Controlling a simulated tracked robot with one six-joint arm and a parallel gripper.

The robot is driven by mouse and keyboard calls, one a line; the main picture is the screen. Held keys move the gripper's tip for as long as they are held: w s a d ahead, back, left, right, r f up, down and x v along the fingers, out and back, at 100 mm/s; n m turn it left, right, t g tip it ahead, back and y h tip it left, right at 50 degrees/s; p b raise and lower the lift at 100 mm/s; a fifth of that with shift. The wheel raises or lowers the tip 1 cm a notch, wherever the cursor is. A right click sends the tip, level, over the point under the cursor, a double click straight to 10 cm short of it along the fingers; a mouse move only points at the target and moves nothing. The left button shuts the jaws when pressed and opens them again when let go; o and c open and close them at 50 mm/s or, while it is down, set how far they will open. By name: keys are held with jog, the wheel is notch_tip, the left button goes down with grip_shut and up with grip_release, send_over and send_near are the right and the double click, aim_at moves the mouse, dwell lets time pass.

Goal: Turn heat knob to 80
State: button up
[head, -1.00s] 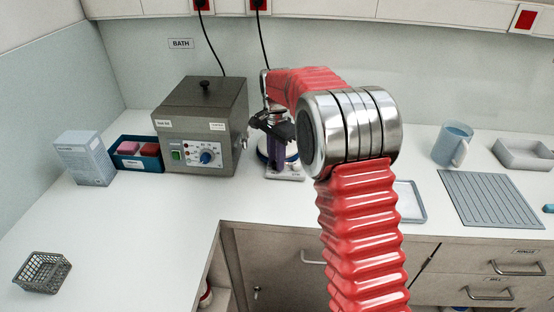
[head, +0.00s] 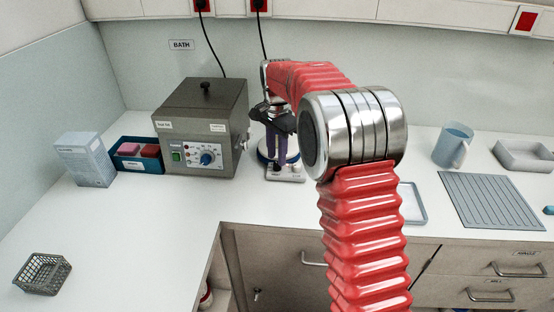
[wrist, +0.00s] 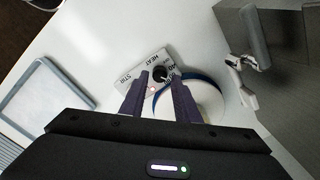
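A hotplate stirrer stands on the counter, with a white round plate with a blue rim (wrist: 205,98) and a light front panel (wrist: 130,78) marked HEAT and STIR. A dark round knob (wrist: 160,73) sits by the HEAT label in the wrist view. My gripper (wrist: 158,82) has two purple fingers, apart, pointing at the panel, with the knob visible between and just beyond their tips. I cannot tell whether they touch it. A small red light shows between the fingers. In the head view my gripper (head: 277,160) points down over the stirrer (head: 285,175) and partly hides it.
A grey bath unit (head: 200,120) with a blue knob (head: 207,159) stands close left of the stirrer. A blue tray (head: 135,163), a box (head: 85,158) and a wire basket (head: 42,273) are further left. A jug (head: 452,146) and a ribbed mat (head: 490,200) lie right.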

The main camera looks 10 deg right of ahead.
notch_tip(320, 180, up, 11)
dwell(0.4)
jog(key=shift+o, duration=0.5)
jog(key=shift+o, duration=0.8)
jog(key=shift+n, duration=0.3)
jog(key=n, duration=1.7)
jog(key=shift+w+d+r, duration=0.1)
